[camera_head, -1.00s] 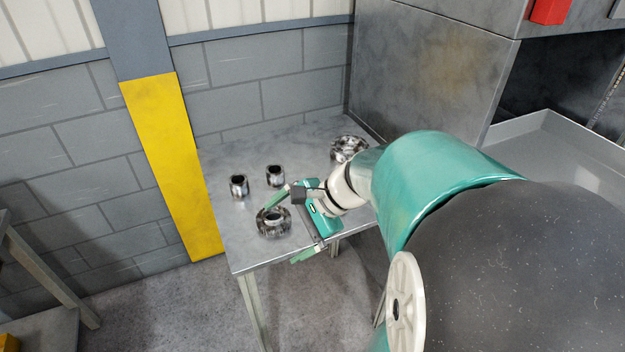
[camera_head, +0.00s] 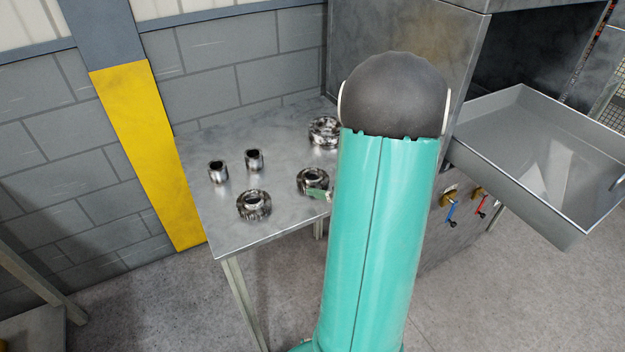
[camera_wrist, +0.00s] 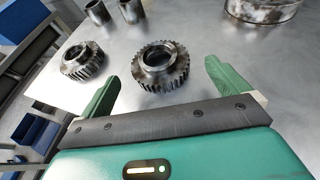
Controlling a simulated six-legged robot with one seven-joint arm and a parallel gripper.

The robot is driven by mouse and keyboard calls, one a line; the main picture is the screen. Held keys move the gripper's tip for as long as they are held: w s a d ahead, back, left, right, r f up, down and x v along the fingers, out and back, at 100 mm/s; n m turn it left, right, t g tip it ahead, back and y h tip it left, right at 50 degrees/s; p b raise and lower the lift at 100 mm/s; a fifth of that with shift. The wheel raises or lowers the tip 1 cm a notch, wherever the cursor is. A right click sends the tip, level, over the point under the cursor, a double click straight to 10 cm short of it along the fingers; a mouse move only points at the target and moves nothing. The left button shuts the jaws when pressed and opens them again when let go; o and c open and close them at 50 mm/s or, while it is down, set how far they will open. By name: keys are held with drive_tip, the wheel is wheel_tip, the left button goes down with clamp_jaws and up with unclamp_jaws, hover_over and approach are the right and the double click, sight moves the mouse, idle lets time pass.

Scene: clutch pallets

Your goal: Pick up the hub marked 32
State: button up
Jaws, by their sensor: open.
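Several metal parts stand on a steel table (camera_head: 225,226), and I cannot read the number 32 on any. One toothed hub (camera_wrist: 160,67) lies just ahead of my gripper (camera_wrist: 162,76), roughly centred between its green fingers. In the head view this hub (camera_head: 311,180) is beside the one visible green fingertip; my arm hides the rest of the gripper. A second toothed hub (camera_wrist: 83,61) is left of the left finger; it also shows in the head view (camera_head: 254,205). My gripper is open and empty.
Two small cylinders (camera_head: 218,171) (camera_head: 254,160) stand at the table's back left. A larger ring-shaped part (camera_head: 325,131) is at the back right, near a metal cabinet (camera_head: 400,40). A grey tray (camera_head: 520,95) sits to the right. A brick wall (camera_head: 230,65) is behind.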

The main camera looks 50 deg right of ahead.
sight(307, 175)
drive_tip(key=shift+x, duration=3.2)
drive_tip(key=shift+a+r, duration=0.1)
drive_tip(key=shift+r, duration=0.1)
drive_tip(key=c, duration=1.3)
